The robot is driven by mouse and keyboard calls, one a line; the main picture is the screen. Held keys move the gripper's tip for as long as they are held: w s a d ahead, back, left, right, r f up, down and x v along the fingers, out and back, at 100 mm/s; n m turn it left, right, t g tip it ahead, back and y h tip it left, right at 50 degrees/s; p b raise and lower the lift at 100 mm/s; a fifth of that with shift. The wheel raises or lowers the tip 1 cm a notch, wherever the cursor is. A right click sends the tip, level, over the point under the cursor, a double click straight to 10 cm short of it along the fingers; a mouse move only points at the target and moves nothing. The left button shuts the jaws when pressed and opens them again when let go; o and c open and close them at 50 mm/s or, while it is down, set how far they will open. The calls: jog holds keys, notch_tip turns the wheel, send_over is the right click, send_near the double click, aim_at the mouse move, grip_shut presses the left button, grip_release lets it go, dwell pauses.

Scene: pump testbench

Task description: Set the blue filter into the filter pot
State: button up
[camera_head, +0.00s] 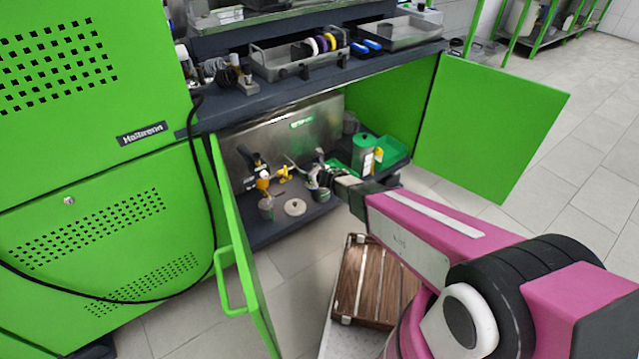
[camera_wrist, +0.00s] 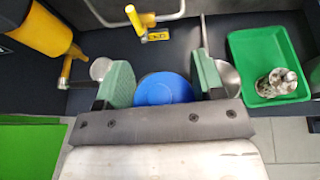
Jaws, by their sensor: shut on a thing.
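The blue filter (camera_wrist: 166,89) shows as a round blue top between the green pads of my gripper (camera_wrist: 160,78) in the wrist view. My gripper is shut on it. In the head view my gripper (camera_head: 319,181) reaches into the open lower cabinet, and I cannot make out the filter's blue there. A grey open-topped pot (camera_head: 267,208), which looks like the filter pot, stands left of my gripper below a yellow cylinder (camera_head: 263,184). A pale round lid (camera_head: 294,207) lies between the pot and my gripper. The filter's underside is hidden.
A yellow-handled valve (camera_wrist: 140,24) and pipe stand behind my gripper. A green tray (camera_wrist: 238,60) holding a speckled item is to the right. A green canister (camera_head: 364,156) stands right of my gripper. Open green doors (camera_head: 490,125) flank the cabinet.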

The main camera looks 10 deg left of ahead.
jog(key=w+d+f, duration=0.1)
jog(key=w+f, duration=0.9)
jog(key=shift+w+d, duration=0.15)
jog(key=shift+f, duration=0.7)
jog(key=o, duration=1)
jog(key=shift+c, duration=0.2)
jog(key=shift+r, duration=0.1)
